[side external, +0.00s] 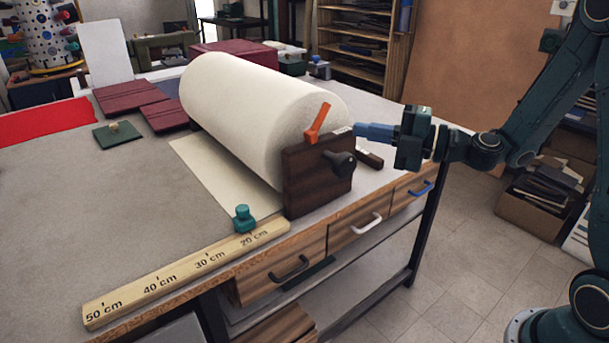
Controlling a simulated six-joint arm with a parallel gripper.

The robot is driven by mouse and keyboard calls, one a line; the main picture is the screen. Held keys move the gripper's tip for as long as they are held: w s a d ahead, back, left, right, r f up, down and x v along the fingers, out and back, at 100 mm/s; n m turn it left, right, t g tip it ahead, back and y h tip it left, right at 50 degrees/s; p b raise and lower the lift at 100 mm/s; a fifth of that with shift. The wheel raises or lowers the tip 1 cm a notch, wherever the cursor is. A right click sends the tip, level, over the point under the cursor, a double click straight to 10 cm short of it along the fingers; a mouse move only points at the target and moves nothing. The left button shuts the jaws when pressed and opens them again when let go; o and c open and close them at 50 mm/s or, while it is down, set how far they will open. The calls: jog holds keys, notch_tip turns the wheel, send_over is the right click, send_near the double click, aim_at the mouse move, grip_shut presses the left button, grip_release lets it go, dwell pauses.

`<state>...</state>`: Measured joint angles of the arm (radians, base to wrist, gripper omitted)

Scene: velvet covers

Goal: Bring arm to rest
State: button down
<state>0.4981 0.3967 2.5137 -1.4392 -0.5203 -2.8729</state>
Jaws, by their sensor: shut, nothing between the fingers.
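My gripper (358,131) is at the end of my dark teal arm, on the right of the side external view. Its blue fingers point left and are shut with nothing between them. In the picture the fingertips lie close to the orange lever (317,123) on the roll stand; I cannot tell whether they touch. The dark wooden stand (305,180) carries a black knob (341,162) just below the fingers. A dark-handled tool (369,157) lies on the table below the gripper, partly hidden by the knob.
A large cream roll (250,110) lies across the table (90,220), its sheet (215,175) unrolled to the left. A wooden ruler (185,273) with a teal slider (243,219) runs along the front edge. Burgundy covers (130,95) lie at the back left.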

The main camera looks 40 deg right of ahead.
jog(key=s+a+f+m+g+h, duration=0.15)
jog(key=s+a+m+g, duration=0.25)
jog(key=s+a+g, duration=0.4)
jog(key=s+d+r+m+g+h, duration=0.1)
jog(key=s+d+m+h, duration=0.3)
jog(key=s+m, duration=0.4)
jog(key=s+d+m+h, duration=0.3)
jog(key=s+d+m, duration=0.4)
jog(key=m, duration=0.5)
jog(key=shift+s+d+r+g+h, duration=0.15)
jog(key=shift+s+r+g+h, duration=0.25)
jog(key=shift+s, duration=0.5)
